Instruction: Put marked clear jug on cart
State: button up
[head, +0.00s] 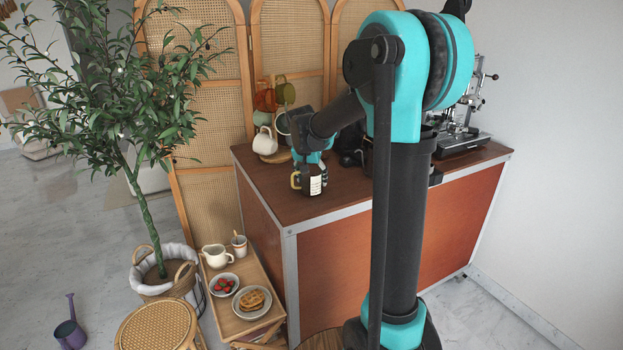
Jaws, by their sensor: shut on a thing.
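The marked clear jug (308,185) looks dark inside, with a white label on its side and a pale handle on its left. It is upright over the near left part of the cart top (270,190). I cannot tell whether its base touches the wood. My gripper (312,166) comes down from above and is shut on the jug near its top. My gripper's fingers are small in the picture and partly hidden by the arm and jug.
Mugs on a stand (265,142) are behind the jug. An espresso machine (462,125) stands at the cart's right end. My arm hides the middle of the cart. A low tray table (230,325) with dishes and a potted tree (148,235) stand left.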

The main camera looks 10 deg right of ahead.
jog(key=shift+f, duration=0.1)
jog(key=o, duration=1.3)
jog(key=v, duration=1.2)
jog(key=s+d+f+n, duration=0.1)
jog(key=s+d+f, duration=0.1)
jog(key=s+f, duration=0.5)
jog(key=s+d+f+n+y, duration=0.1)
jog(key=s+f+n, duration=0.1)
jog(key=s+f, duration=0.6)
jog(key=s+d+f+n+y, duration=0.1)
jog(key=s+d+f+n, duration=0.1)
jog(key=s+f, duration=0.6)
jog(key=shift+s+d, duration=0.15)
jog(key=shift+s, duration=0.9)
jog(key=shift+s+d, duration=0.15)
jog(key=shift+s, duration=0.9)
